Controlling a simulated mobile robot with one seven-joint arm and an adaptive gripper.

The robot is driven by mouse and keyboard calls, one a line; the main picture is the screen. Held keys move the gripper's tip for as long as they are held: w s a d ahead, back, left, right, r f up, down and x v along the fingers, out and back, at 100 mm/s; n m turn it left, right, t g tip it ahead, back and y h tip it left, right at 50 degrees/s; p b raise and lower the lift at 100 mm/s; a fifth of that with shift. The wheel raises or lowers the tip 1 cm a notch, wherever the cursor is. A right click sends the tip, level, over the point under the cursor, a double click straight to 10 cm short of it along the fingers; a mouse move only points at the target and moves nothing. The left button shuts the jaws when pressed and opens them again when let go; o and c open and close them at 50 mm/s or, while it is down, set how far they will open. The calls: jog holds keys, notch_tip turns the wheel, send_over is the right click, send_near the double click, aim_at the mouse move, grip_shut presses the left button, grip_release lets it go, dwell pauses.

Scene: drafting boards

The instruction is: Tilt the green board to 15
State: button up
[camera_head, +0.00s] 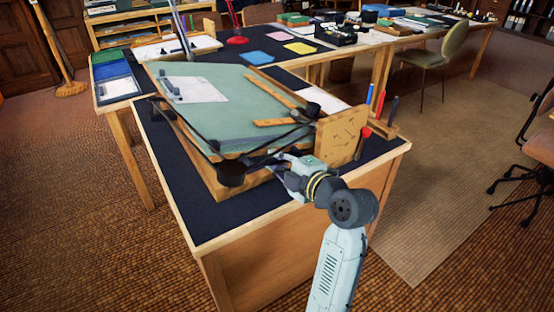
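The green board (235,105) lies on a wooden base at the near end of the dark-topped desk. It is tilted, with a white sheet (195,89) on its upper left and a wooden straightedge across its right part. Its tilt angle cannot be read. A dark round knob or weight (232,173) and thin black bars are at its near edge. A wooden side panel (341,135) with small dark marks stands upright at its right. My gripper (276,166) is at the near edge, left of this panel, close to the bars. Its fingers are too small and dark to tell contact or opening.
Red and blue tools stand in a wooden rack (383,128) right of the side panel. A green chair (440,60) stands at the right. The carpet (70,220) at left is clear.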

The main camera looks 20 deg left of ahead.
jog(key=o, duration=0.4)
jog(key=shift+r, duration=0.1)
jog(key=shift+d, duration=0.1)
jog(key=v, duration=1.2)
